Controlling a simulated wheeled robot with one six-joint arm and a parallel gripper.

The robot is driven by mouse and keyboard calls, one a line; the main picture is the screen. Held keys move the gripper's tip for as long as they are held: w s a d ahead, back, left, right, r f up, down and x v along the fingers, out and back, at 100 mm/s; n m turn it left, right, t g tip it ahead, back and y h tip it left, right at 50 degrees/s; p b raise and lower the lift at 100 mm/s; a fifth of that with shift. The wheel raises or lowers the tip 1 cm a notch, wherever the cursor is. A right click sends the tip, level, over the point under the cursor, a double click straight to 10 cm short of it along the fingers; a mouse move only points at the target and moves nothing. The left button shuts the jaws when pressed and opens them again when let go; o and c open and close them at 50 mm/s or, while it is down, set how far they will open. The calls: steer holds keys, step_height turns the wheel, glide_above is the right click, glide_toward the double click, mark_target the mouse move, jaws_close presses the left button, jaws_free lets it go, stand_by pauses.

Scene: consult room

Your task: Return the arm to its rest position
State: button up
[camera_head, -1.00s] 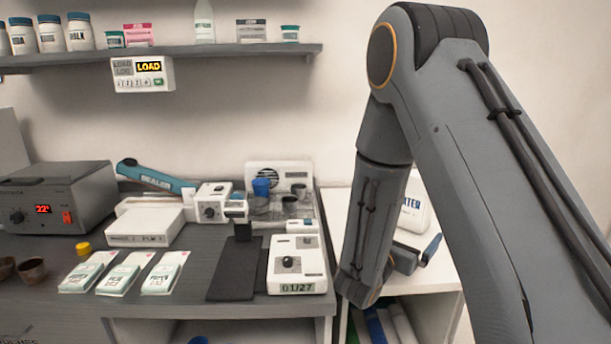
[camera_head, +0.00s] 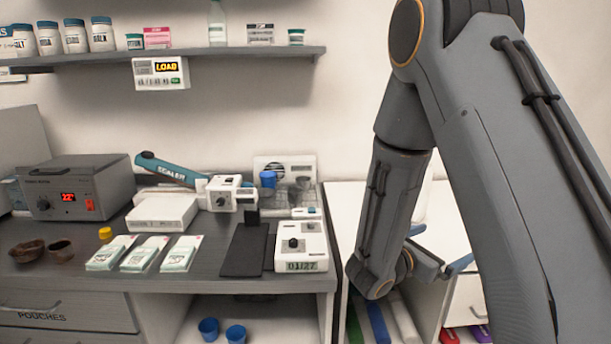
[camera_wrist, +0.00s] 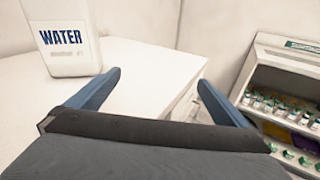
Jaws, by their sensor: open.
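My gripper (camera_wrist: 154,92) shows in the wrist view with its two blue fingers spread wide and nothing between them. It faces the white cabinet top, with a white WATER container (camera_wrist: 68,38) standing beyond its left finger. In the head view my arm is folded down at the right. My gripper (camera_head: 442,268) is partly hidden behind the arm there, in front of the white cabinet right of the dark counter.
The dark counter (camera_head: 100,262) holds a grey heater box (camera_head: 78,190), a blue-handled sealer (camera_head: 172,169), white packets (camera_head: 150,253) and a date device (camera_head: 302,247). A shelf (camera_head: 110,57) runs above. A rack of small bottles (camera_wrist: 280,100) stands right in the wrist view.

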steer(key=s+f+m+g+y, duration=0.25)
steer(key=s+m+g, duration=0.3)
steer(key=s, duration=0.45)
steer(key=s+f+m+g+y, duration=0.25)
steer(key=s+m+g, duration=0.35)
steer(key=s, duration=0.4)
steer(key=s+a+m+t+y, duration=0.2)
steer(key=a+m+t+y, duration=0.1)
steer(key=a+m+y, duration=0.6)
steer(key=a+m, duration=0.3)
steer(key=a, duration=0.1)
steer(key=shift+s+a+r, duration=0.25)
steer(key=shift+s+a, duration=0.1)
steer(key=shift+s, duration=0.05)
